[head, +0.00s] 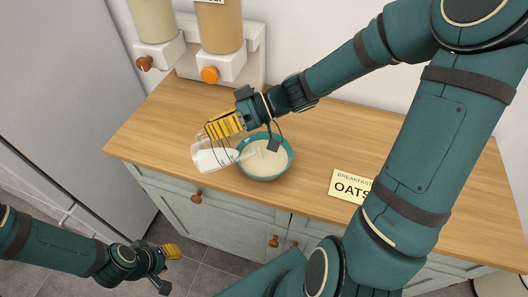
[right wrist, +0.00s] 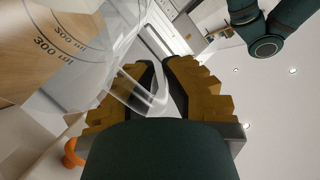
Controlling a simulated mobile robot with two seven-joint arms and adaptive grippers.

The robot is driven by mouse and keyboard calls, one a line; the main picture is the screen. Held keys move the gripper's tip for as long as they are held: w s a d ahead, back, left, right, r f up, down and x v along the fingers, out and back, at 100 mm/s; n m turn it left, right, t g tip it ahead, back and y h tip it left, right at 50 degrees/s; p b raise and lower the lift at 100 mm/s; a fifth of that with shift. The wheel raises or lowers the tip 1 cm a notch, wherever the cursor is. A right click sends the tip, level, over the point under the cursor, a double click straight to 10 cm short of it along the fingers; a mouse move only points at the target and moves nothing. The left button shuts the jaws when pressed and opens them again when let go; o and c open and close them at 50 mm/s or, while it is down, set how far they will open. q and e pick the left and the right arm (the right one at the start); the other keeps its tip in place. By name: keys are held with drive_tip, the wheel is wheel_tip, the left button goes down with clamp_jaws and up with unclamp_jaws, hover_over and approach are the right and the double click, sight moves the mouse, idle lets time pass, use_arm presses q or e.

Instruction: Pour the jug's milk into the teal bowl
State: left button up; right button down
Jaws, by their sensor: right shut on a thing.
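The clear jug (head: 204,154) is tipped well over, with its mouth toward the teal bowl (head: 287,168) and white milk (head: 217,159) lying along its lower side. A thin pale streak runs from its lip over the bowl's left rim. The bowl stands upright on the counter with a pale creamy filling. My right gripper (head: 222,127) is shut on the jug, above and left of the bowl. In the right wrist view the jug's handle (right wrist: 158,98) sits between the yellow fingers. My left gripper (head: 172,251) is below, in front of the cabinet, away from the jug; its jaw opening is unclear.
Two dispensers (head: 220,28) stand at the counter's back left, one with an orange knob (head: 209,75). An oats card (head: 350,187) lies right of the bowl. A grey fridge (head: 70,90) is at left. The wooden counter (head: 150,130) is clear left of the jug.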

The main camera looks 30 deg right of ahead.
drive_tip(key=shift+s+d+r+y+b, duration=0.2)
drive_tip(key=shift+d+y+b, duration=0.1)
drive_tip(key=shift+d, duration=0.2)
drive_tip(key=shift+s+d+r+y+b, duration=0.1)
drive_tip(key=shift+d+r+y+b, duration=0.15)
drive_tip(key=shift+d, duration=0.25)
drive_tip(key=shift+s+d+r+t+y+b, duration=0.1)
drive_tip(key=shift+d+r+t+y+b, duration=0.1)
drive_tip(key=shift+d+y+b, duration=0.25)
drive_tip(key=shift+s+d+r+t+y+b, duration=0.15)
drive_tip(key=shift+d+t+y+b, duration=0.1)
drive_tip(key=shift+y+b, duration=0.2)
idle(0.5)
